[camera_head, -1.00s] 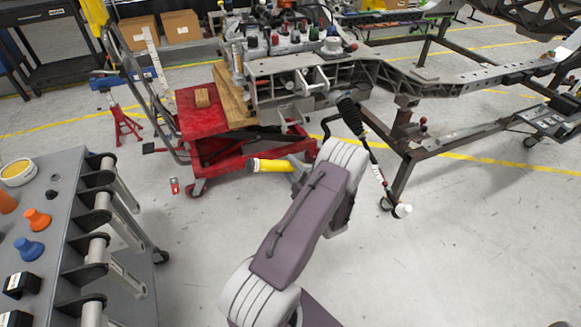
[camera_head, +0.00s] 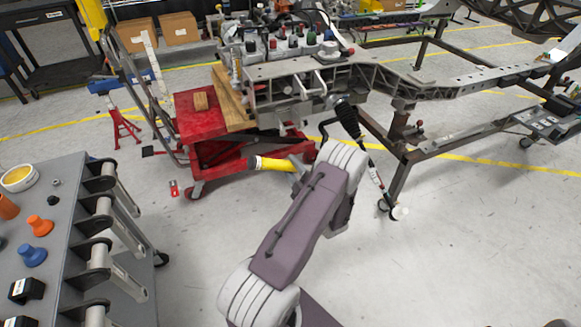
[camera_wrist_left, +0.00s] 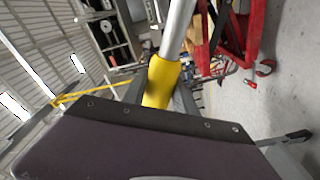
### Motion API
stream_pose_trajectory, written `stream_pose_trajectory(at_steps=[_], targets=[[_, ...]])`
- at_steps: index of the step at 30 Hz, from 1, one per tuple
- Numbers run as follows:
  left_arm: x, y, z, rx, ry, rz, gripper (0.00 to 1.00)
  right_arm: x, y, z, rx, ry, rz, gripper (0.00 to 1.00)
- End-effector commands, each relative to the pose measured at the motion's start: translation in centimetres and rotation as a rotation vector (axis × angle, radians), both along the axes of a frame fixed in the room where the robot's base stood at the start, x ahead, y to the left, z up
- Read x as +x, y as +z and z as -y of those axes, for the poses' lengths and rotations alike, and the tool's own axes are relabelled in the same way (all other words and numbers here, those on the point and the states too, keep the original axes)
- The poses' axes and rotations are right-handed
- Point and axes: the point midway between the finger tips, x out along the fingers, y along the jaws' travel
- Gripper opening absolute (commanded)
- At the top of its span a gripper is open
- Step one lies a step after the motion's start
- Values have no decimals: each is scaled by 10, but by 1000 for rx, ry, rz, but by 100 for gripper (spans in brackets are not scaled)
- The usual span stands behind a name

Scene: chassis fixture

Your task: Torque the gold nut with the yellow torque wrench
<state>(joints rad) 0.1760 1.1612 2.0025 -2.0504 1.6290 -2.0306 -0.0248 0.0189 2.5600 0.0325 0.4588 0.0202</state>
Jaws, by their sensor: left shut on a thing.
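The yellow torque wrench shows in the head view as a yellow handle (camera_head: 274,164) with a dark end, lying roughly level just left of my left arm. My left gripper (camera_head: 299,175) is shut on it, mostly hidden behind my own wrist. In the left wrist view the yellow grip (camera_wrist_left: 162,82) sits between my gripper's fingers (camera_wrist_left: 160,98), and the silver shaft (camera_wrist_left: 177,28) runs up out of the picture. I cannot make out the gold nut in either view. My right gripper is not in view.
A metal chassis frame (camera_head: 440,80) stands behind, with a black-booted rod (camera_head: 348,118) hanging down to the floor area. A red lift cart (camera_head: 205,122) stands behind the wrench. A grey tool cart (camera_head: 75,215) with coloured sockets is at left.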

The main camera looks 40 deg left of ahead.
Motion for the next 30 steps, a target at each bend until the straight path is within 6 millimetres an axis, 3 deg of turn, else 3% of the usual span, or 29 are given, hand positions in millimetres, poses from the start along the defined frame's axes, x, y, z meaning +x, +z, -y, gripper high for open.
stream_pose_trajectory(at_steps=[9,30], targets=[[6,13,1,20,-1,-31,0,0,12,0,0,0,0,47],[10,20,3,34,-1,-65,0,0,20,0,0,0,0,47]])
